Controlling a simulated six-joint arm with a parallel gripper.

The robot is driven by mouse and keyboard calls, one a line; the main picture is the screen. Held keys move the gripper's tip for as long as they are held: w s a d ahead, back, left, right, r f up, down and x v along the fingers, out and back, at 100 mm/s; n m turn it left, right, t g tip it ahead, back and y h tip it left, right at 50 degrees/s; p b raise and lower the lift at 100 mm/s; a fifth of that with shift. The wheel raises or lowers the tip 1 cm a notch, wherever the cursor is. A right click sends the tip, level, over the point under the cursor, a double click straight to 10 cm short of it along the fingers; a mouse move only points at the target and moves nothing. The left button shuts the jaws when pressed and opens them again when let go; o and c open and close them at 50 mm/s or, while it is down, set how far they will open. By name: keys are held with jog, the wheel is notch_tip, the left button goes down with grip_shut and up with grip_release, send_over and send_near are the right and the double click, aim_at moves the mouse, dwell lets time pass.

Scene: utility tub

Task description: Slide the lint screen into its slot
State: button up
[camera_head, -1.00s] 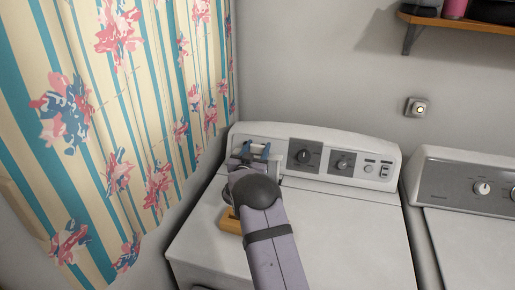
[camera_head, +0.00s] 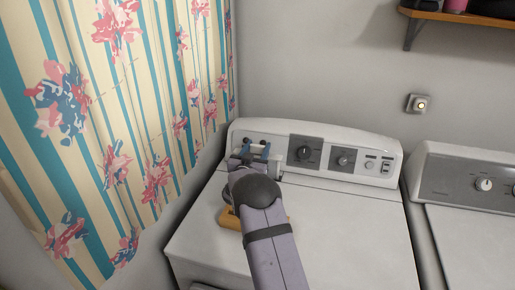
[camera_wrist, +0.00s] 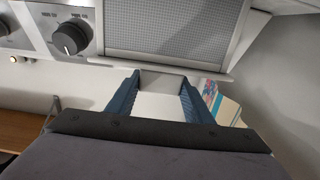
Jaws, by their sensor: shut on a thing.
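The lint screen (camera_wrist: 175,38) appears to be the grey mesh panel with a pale frame at the top of the wrist view. My gripper (camera_wrist: 160,82) has its blue fingers closed on a pale grip at the screen's near edge. In the head view, my gripper (camera_head: 254,152) is at the left end of the dryer's console. The screen is not clear there. The slot is not clearly visible in either view, so I cannot tell how the screen sits relative to it.
The white dryer (camera_head: 345,235) has knobs on its console (camera_head: 325,157) right of my gripper. A second machine (camera_head: 470,225) stands to its right. A striped floral curtain (camera_head: 110,110) hangs at left. A shelf (camera_head: 470,17) is at upper right. The dryer's top right is clear.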

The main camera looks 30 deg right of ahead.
aim_at(257, 156)
jog(key=shift+s+f+b, duration=0.1)
jog(key=shift+f+b, duration=1.05)
jog(key=shift+f, duration=0.35)
jog(key=shift+r, duration=0.15)
dwell(0.4)
jog(key=shift+r+p, duration=1.85)
jog(key=shift+r, duration=1.25)
jog(key=shift+f+b, duration=2.6)
jog(key=shift+f, duration=0.65)
